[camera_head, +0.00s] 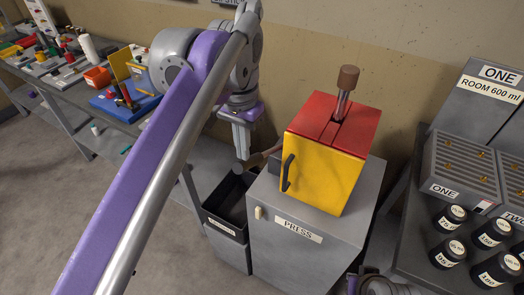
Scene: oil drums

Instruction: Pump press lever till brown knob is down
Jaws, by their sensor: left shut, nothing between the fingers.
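The press stands at centre right: a grey cabinet (300,245) labelled PRESS, with a red-topped box and yellow door (325,178) on it. The brown knob (348,77) sits up high on a metal rod above the red top. The brown press lever (264,156) sticks out from the box's left side. My left gripper (242,155) is shut and empty, pointing down beside the lever's outer end. I cannot tell whether it touches the lever. My left arm hides part of the space left of the press.
A black open bin (228,212) stands left of the press cabinet. A workbench with a blue tray (125,104), an orange bin (97,77) and tools is at the left. Labelled black jars (493,233) and grey ROOM containers (487,92) stand at the right.

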